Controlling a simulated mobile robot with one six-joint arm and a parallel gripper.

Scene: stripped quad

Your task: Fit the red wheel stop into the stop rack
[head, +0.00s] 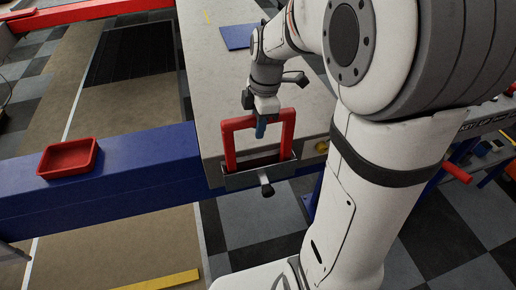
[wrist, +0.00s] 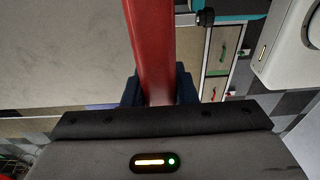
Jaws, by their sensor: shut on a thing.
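The red wheel stop (head: 229,140) is an upright red frame at the near end of the pale bench in the head view. My gripper (head: 261,127) is shut on its top bar from above. In the wrist view the red bar (wrist: 150,45) runs between my blue fingertips (wrist: 155,88). The stop rack (head: 240,178) is a grey metal holder on the bench's near edge, with a black knob in front. The stop's legs go down behind the rack's front wall. Their lower ends are hidden, so I cannot tell how deep they sit.
A red tray (head: 68,172) rests on the blue beam (head: 120,160) to the left. A blue pad (head: 237,37) lies farther back on the bench (head: 212,75). The bench top left of my arm is mostly clear. A checkered floor (head: 240,225) shows below.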

